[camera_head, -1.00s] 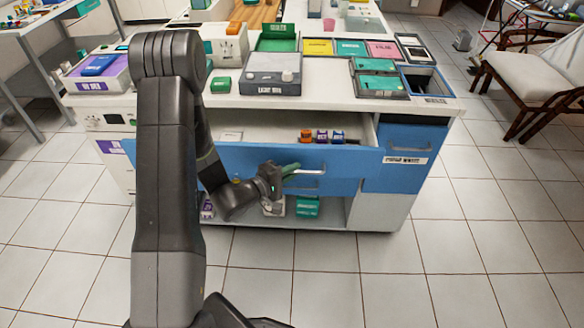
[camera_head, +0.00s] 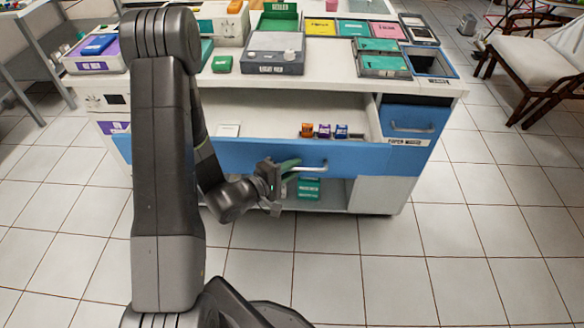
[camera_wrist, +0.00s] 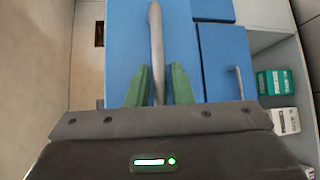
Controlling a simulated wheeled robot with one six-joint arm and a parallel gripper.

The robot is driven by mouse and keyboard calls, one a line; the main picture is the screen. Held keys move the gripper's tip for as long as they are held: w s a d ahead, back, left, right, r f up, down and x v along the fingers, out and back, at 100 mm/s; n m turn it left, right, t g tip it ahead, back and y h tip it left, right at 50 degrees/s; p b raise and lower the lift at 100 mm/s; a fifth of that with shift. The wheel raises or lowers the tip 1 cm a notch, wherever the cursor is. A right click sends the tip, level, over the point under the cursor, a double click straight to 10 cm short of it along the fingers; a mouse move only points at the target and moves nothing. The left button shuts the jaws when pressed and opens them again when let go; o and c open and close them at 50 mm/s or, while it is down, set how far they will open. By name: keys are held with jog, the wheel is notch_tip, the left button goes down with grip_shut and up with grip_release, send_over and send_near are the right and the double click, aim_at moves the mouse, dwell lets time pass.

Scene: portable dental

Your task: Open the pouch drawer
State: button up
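The wide blue drawer (camera_head: 350,157) under the white counter is pulled well out, and its pale inside shows. An orange box (camera_head: 307,130) and small purple and blue boxes (camera_head: 332,131) stand in it. No label is readable on its front. My gripper (camera_head: 289,165) is at the left part of the drawer's metal handle (camera_head: 312,168).
A smaller blue drawer (camera_head: 407,123) with its own handle is shut at the right. A grey device (camera_head: 275,55) and colored trays stand on the counter above. Green boxes (camera_head: 308,188) sit on a shelf below. The tiled floor in front is clear.

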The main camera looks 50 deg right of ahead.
jog(key=shift+o, duration=0.7)
jog(key=w+a+r, duration=0.2)
jog(key=a, duration=1.1)
jog(key=shift+a, duration=0.3)
jog(key=shift+s+d, duration=0.1)
jog(key=d, duration=0.4)
jog(key=s+d+f, duration=0.1)
jog(key=d, duration=0.4)
jog(key=d+f, duration=0.1)
jog(key=d, duration=0.3)
jog(key=shift+s+d, duration=0.25)
jog(key=shift+s, duration=0.15)
